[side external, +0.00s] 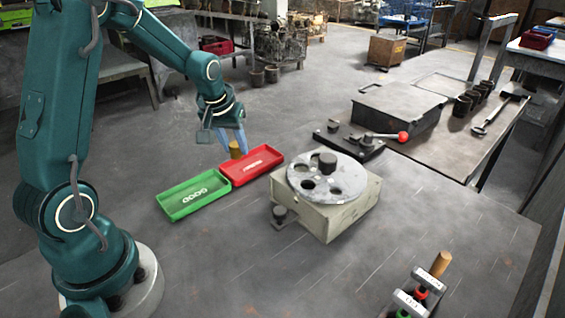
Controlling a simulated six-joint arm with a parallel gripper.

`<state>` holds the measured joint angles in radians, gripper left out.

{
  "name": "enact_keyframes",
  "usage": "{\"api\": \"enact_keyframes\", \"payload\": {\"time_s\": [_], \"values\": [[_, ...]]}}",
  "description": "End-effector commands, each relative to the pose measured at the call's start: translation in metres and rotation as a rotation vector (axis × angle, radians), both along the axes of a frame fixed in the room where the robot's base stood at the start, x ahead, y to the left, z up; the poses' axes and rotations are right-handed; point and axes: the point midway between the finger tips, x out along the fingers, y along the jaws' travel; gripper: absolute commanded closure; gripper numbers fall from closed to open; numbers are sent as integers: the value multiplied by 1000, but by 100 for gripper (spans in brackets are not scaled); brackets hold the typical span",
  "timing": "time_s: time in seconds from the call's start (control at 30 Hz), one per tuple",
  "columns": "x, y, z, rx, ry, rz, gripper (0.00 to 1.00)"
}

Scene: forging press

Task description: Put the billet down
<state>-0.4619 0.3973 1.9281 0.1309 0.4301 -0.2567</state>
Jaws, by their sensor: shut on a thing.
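My gripper (233,143) is shut on a brass-coloured billet (235,150), a short upright cylinder. The billet is at the back left end of the red tray (262,176), near its rim. I cannot tell whether it touches the tray or hangs just above it. The red tray has white lettering, too small to read surely. The green tray (170,213), marked GOOD, lies beside it to the front left. Both trays look empty inside.
A red-knobbed lever (402,136) is behind. A gauge stand (408,301) with a tan cylinder (440,263) is front right. Front floor is clear.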

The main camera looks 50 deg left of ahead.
Motion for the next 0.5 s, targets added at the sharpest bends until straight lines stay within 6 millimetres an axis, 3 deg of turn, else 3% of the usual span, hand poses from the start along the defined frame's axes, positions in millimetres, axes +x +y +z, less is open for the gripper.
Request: {"api": "enact_keyframes", "payload": {"time_s": [0.13, 0.33, 0.5], "values": [[4, -3, -9, 0, 1, 1, 100], [3, -3, -37, -1, 3, 1, 100], [4, -3, -43, 1, -2, 2, 100]]}}
